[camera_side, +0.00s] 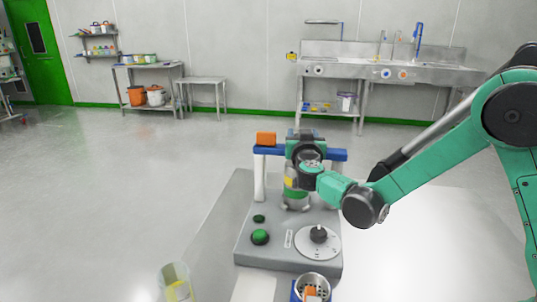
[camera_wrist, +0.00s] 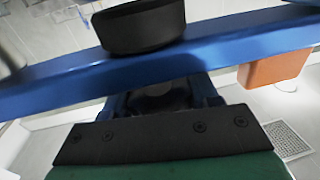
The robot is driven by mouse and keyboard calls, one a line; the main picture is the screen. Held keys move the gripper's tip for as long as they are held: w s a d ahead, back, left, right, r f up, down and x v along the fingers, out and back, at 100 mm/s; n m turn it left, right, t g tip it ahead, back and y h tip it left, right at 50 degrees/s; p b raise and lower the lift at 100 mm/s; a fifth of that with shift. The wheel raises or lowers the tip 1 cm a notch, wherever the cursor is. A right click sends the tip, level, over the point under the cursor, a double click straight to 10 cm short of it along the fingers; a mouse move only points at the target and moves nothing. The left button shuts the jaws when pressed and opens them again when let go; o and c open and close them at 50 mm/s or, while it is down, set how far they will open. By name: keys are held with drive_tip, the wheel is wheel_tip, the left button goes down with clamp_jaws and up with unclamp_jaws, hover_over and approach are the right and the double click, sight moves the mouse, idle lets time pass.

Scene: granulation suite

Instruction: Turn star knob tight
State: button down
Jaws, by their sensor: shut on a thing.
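A blue crossbar (camera_side: 335,154) lies on white posts above the grey base of the apparatus, over a clear vessel (camera_side: 295,198) with yellow and green bands. My gripper (camera_side: 306,138) is at the middle of this bar. In the wrist view the bar (camera_wrist: 60,88) crosses in front of my gripper (camera_wrist: 160,88) and hides its fingertips. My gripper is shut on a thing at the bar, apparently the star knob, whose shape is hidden. A dark round part shows dimly between the fingers. A black round cap (camera_wrist: 142,27) shows at the bar's upper edge in the wrist view.
An orange block (camera_side: 266,139) sits at the bar's left end. The grey base (camera_side: 265,258) carries a green button (camera_side: 260,237) and a black dial knob (camera_side: 318,234). A metal cup (camera_side: 312,284) and a clear beaker (camera_side: 176,284) stand in front. The table's right side is clear.

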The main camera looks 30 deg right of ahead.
drive_tip(key=m+g+h, duration=0.4)
drive_tip(key=g, duration=0.1)
drive_tip(key=shift+s+d+h, duration=0.15)
drive_tip(key=shift+s+h, duration=0.05)
drive_tip(key=shift+h, duration=0.1)
drive_tip(key=shift+s+d+m+g+h, duration=0.15)
drive_tip(key=shift+m+g+h, duration=0.35)
drive_tip(key=shift+m+g, duration=0.55)
drive_tip(key=shift+s+a+m+g+h, duration=0.1)
drive_tip(key=shift+m+g+h, duration=0.55)
drive_tip(key=shift+g, duration=0.7)
drive_tip(key=shift+s+d+m+g, duration=0.1)
drive_tip(key=shift+m+g, duration=0.3)
drive_tip(key=c, duration=0.5)
unclamp_jaws()
drive_tip(key=shift+c, duration=0.2)
drive_tip(key=v, duration=0.5)
drive_tip(key=shift+s+a, duration=0.1)
drive_tip(key=shift+a, duration=0.25)
